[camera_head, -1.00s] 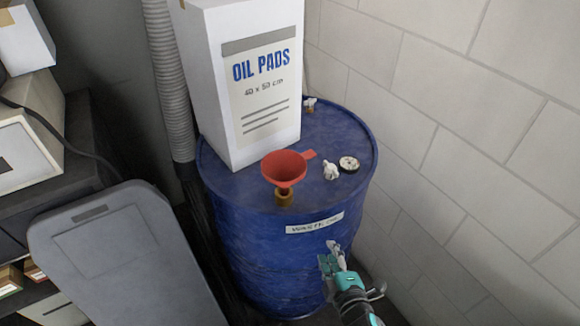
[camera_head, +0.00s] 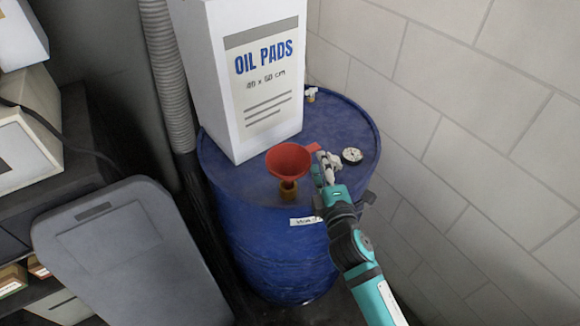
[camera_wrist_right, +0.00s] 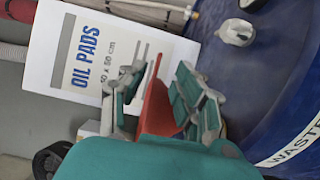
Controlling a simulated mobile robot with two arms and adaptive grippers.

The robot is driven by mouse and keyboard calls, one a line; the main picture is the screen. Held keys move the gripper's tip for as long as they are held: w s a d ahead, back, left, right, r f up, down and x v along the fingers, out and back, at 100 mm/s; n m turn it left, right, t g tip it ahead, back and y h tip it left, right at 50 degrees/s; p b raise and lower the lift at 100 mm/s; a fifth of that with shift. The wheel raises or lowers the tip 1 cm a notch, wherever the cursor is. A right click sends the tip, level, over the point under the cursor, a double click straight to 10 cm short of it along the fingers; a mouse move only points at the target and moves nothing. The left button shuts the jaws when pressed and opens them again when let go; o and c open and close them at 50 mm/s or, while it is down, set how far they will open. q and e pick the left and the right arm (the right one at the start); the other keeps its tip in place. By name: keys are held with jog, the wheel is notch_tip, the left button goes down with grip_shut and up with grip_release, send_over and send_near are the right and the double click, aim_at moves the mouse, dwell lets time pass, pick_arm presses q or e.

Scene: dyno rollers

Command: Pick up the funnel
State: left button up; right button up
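The red funnel (camera_head: 288,160) stands upright on a brass-coloured fitting (camera_head: 288,190) on top of the blue drum (camera_head: 240,190). A small red tab sticks out from its rim to the right. My right gripper (camera_head: 322,168) is at the right side of the funnel, close to this tab. In the right wrist view, its two fingers (camera_wrist_right: 160,92) are apart, with part of the red funnel (camera_wrist_right: 157,108) between them. I cannot tell whether either finger touches it. My left gripper is not in view.
A white oil pads box (camera_head: 215,110) stands on the drum behind the funnel. A round gauge (camera_head: 352,155) lies right of my gripper. A white knob (camera_wrist_right: 237,32) shows in the wrist view. A block wall (camera_head: 480,130) rises on the right; a grey lidded bin (camera_head: 120,235) stands left.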

aim_at(316, 148)
jog(key=p+x, duration=0.1)
jog(key=x, duration=0.5)
jog(key=shift+r, duration=0.1)
jog(key=shift+s, duration=0.1)
grip_shut()
